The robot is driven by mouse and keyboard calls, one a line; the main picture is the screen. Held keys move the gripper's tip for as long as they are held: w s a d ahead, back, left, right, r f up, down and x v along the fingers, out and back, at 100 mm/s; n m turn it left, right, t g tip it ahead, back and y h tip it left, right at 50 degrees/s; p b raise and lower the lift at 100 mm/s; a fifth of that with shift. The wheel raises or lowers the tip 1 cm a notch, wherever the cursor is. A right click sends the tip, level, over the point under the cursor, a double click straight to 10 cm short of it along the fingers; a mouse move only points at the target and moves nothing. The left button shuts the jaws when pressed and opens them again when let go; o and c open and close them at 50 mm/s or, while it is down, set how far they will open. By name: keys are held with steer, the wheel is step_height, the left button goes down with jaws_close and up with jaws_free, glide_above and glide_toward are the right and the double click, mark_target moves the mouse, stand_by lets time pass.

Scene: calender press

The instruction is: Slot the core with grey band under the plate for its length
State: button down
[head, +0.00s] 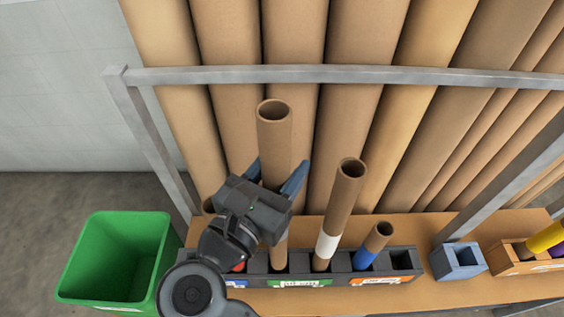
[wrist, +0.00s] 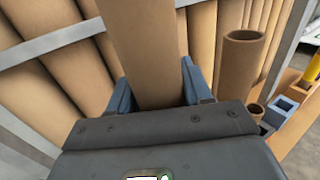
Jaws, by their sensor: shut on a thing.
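My gripper (head: 276,174) is shut on a tall brown cardboard core (head: 274,135), which stands nearly upright. In the wrist view the core (wrist: 145,50) is between the blue fingers of my gripper (wrist: 160,92).
A white-banded core (head: 342,200) and a shorter blue-banded core (head: 374,246) stand in the rack to the right. Something red (head: 239,267) shows beside my arm. A blue-grey holder (head: 460,261), a green bin (head: 118,258) and a metal rail (head: 330,74) before large rolls surround it.

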steer(key=shift+f+b, duration=2.45)
steer(key=shift+f, duration=0.3)
steer(key=shift+f+b, duration=2.2)
steer(key=shift+f, duration=0.15)
steer(key=shift+c, duration=2)
jaws_free()
steer(key=v, duration=0.7)
steer(key=shift+s, duration=0.35)
steer(key=shift+s+a, duration=0.1)
steer(key=shift+a, duration=0.15)
